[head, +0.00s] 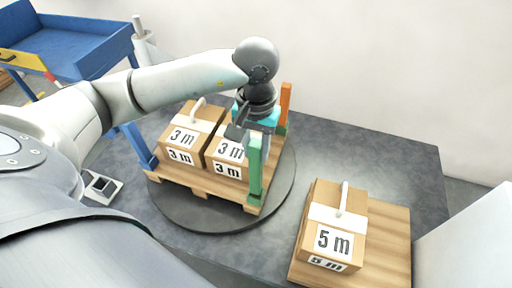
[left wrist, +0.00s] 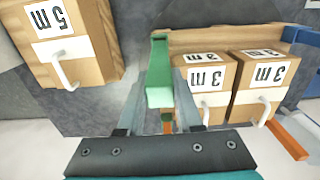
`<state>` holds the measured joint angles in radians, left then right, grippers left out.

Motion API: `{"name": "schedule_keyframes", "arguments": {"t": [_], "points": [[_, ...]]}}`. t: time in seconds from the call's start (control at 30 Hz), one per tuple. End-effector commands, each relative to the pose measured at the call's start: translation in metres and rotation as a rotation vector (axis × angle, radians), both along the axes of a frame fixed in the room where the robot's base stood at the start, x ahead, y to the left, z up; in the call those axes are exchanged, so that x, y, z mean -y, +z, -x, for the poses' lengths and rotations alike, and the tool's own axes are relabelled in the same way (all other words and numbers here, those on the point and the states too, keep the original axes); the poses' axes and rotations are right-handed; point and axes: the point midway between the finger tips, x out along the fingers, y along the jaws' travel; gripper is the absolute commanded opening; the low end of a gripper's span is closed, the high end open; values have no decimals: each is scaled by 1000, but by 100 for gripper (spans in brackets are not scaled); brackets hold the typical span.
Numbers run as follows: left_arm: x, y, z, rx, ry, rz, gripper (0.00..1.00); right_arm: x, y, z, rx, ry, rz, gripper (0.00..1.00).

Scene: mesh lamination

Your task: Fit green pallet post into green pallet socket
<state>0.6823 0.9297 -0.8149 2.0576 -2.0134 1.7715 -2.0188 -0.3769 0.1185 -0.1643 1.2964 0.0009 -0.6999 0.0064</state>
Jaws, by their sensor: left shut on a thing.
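The green pallet post (head: 255,165) stands upright at the front right corner of the round-table pallet (head: 200,186). My left gripper (head: 262,134) comes down from above and is shut on its upper end. In the left wrist view the green post (left wrist: 160,72) lies between the two fingers of my left gripper (left wrist: 160,102). The post's lower end is at the pallet corner, where a green socket (head: 253,200) seems to be. I cannot tell whether the post is seated in it or just above it. My right gripper is in neither view.
Two boxes marked 3 m (head: 182,137) fill the pallet beside the post. An orange post (head: 286,101) stands behind, and a blue post (head: 141,146) at the left. A 5 m box (head: 333,222) sits on a wooden board at right. A blue cart (head: 85,45) is back left.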

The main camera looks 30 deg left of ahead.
Motion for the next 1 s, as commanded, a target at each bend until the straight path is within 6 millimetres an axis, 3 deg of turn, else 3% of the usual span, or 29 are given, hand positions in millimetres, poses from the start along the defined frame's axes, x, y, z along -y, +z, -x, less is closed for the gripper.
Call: {"name": "schedule_keyframes", "arguments": {"t": [1.0], "points": [[0,0,0,0,0,0,0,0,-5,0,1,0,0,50]]}}
